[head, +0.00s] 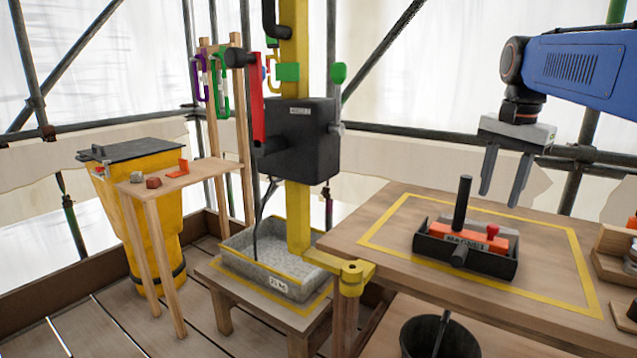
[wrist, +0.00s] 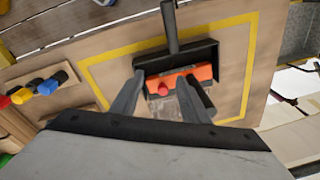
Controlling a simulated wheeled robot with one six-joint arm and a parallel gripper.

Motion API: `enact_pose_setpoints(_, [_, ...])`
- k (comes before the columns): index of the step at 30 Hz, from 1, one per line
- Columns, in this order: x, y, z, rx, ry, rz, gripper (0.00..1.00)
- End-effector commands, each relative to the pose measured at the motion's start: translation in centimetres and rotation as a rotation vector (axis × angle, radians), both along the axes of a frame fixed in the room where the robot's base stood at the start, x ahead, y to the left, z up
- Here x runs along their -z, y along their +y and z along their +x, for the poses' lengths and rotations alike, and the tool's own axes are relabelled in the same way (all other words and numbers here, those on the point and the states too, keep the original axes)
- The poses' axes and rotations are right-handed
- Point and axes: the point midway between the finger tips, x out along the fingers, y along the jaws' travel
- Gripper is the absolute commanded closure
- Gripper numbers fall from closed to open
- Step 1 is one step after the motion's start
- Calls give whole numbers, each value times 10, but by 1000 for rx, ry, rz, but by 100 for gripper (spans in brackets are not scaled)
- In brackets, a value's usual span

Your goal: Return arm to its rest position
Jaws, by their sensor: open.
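My gripper (head: 505,190) hangs from the blue arm at the upper right of the head view, pointing down with its two grey fingers apart and nothing between them. In the wrist view the open fingers (wrist: 168,100) frame the tool below. That tool, a black tray with an upright black handle and an orange block labelled MAGNET (head: 467,240), sits on the wooden table inside a yellow taped outline. The orange block (wrist: 180,80) with its red knob also shows in the wrist view. The fingers appear above and behind it, apart from it.
The wooden table (head: 385,255) has bare room around the tray. A wooden rack (head: 612,250) stands at its right edge. A black bucket (head: 440,338) is below. A yellow post with a black box (head: 300,140) rises left of the table from a grey tub (head: 235,246). Scaffold poles run behind.

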Motion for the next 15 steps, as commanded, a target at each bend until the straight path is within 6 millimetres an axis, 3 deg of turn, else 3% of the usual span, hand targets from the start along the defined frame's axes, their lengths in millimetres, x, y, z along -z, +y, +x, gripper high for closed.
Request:
enact_pose_setpoints(6, [41,33,-55,-228,-63,-39,59])
enact_pose_setpoints(15, [110,65,-125,-525,-145,-104,59])
